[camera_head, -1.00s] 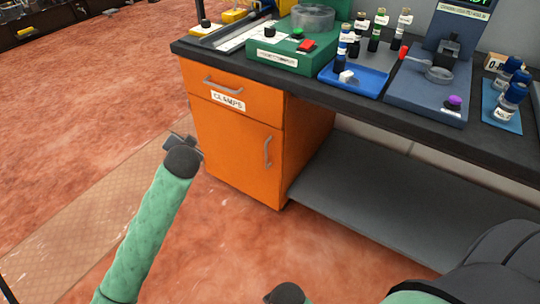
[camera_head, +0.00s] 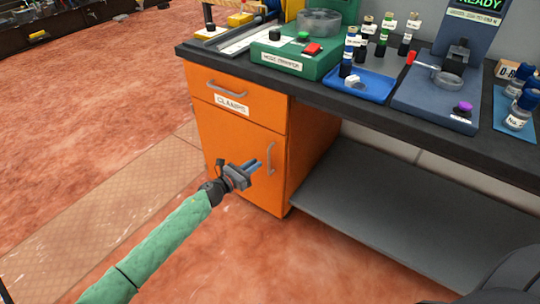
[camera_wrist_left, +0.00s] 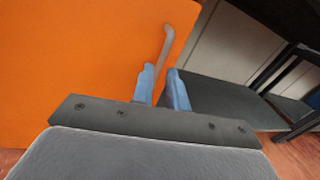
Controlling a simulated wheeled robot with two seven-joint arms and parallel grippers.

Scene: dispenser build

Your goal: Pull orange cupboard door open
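The orange cupboard door (camera_head: 240,150) is closed, under a drawer (camera_head: 232,100) labelled CLAMPS. Its grey vertical handle (camera_head: 271,158) is near the door's right edge. My left gripper (camera_head: 257,165) is in front of the door, just left of the handle in the head view. In the left wrist view its two blue fingers (camera_wrist_left: 161,88) are apart, and the handle (camera_wrist_left: 166,45) rises from between them. The handle's lower part is partly hidden by the fingers. I cannot tell whether they touch it. My right gripper is not in view.
The dark bench top (camera_head: 330,98) above carries a green device (camera_head: 290,60), a blue tray (camera_head: 368,92) with vials and a grey-blue instrument (camera_head: 435,100). A grey low shelf (camera_head: 400,215) lies right of the cupboard. The reddish floor (camera_head: 90,90) to the left is clear.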

